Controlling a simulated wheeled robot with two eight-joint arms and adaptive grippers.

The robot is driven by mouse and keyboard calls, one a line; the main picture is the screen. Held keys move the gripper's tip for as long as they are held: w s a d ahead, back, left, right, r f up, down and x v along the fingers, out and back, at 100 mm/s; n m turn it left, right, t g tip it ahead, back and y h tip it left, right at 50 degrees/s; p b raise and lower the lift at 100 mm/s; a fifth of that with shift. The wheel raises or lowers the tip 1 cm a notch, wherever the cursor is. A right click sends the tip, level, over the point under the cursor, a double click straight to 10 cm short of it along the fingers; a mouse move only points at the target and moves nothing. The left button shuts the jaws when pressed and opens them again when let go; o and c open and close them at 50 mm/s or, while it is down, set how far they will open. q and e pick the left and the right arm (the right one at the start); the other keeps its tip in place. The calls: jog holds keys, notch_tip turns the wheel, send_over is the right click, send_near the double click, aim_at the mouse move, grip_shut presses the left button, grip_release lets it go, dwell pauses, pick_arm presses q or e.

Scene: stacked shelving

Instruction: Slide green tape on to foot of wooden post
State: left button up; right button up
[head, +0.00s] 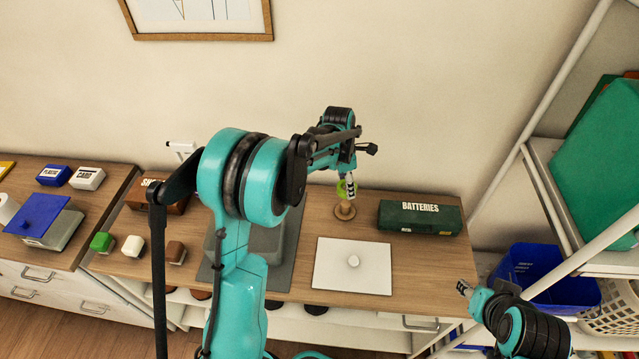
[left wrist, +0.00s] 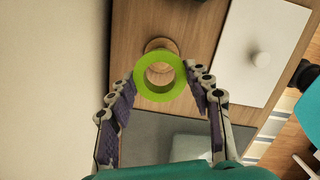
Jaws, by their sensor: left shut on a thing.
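The green tape (left wrist: 143,89) is a bright green ring held between the fingers of my left gripper (left wrist: 160,80). It also shows in the head view (head: 342,190), above the wooden post (head: 345,211) on the wooden worktop. The post's round foot shows just beyond the ring in the left wrist view (left wrist: 160,43). The ring overlaps part of the post there, and I cannot tell whether it is around the shaft. My right gripper (head: 465,289) is low at the right, away from the post, and its finger gap is unclear.
A dark green BATTERIES box (head: 420,217) stands right of the post. A white board with a round knob (head: 353,261) lies in front. A grey mat (head: 290,240) is to the left. White shelving with a blue basket (head: 540,275) stands at the right.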

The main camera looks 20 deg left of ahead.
aim_at(346, 203)
pick_arm(q)
jog(key=shift+w+d+f, duration=0.1)
jog(key=shift+w+d, duration=0.05)
dwell(0.4)
jog(key=shift+f+b, duration=2)
jog(key=shift+f, duration=0.5)
jog(key=shift+f+b, duration=1.5)
jog(key=shift+f, duration=0.15)
dwell(3.3)
